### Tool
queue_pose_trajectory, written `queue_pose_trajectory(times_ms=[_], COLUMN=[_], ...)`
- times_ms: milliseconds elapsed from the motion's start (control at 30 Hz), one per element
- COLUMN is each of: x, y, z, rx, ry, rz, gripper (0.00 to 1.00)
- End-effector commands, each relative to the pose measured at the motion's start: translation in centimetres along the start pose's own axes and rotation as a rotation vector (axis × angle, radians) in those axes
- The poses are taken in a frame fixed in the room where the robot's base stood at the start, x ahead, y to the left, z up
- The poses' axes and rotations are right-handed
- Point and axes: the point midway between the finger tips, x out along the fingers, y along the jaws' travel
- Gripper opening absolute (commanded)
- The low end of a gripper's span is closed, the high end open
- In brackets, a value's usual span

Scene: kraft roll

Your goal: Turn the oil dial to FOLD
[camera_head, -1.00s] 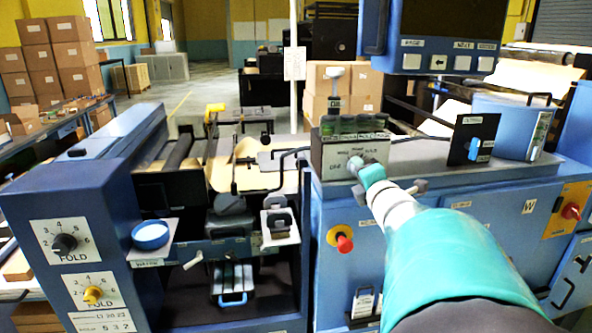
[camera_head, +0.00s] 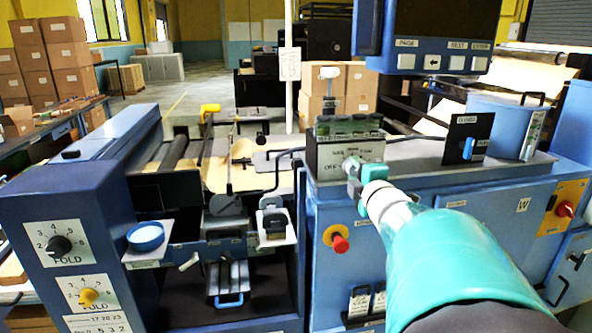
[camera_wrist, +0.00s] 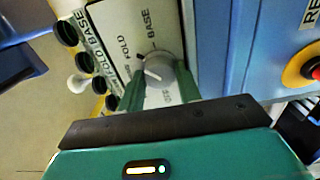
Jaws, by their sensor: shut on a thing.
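The oil dial (camera_wrist: 157,78) is a grey round knob on a white label plate (camera_wrist: 112,32) in the wrist view. The plate reads FOLD and BASE near the knob; more lettering is partly covered. In the head view my gripper (camera_head: 356,180) reaches the front of the plate (camera_head: 335,153), and hides most of the dial.
A row of dark-capped bottles (camera_head: 347,126) stands just above the plate. Two other FOLD dials, black (camera_head: 59,246) and yellow (camera_head: 88,296), are on the left cabinet. A dark lever panel (camera_head: 467,139) stands to the right.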

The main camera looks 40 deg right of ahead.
Motion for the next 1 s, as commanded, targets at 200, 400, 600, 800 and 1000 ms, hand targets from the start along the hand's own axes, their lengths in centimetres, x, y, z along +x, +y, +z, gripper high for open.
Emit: queue_pose_trajectory(times_ms=[200,400,600,800,1000], x=[0.31,0.23,0.13,0.07,0.07], y=[0.26,0.16,-0.03,-0.16,-0.24], z=[-0.30,-0.25,-0.13,-0.03,0.03], rx=[-0.003,-0.003,-0.002,-0.002,-0.002], ry=[0.007,0.006,0.002,0.000,-0.002], rz=[0.004,0.002,-0.001,-0.004,-0.006], gripper=[0.44,0.56,0.56,0.56,0.56])
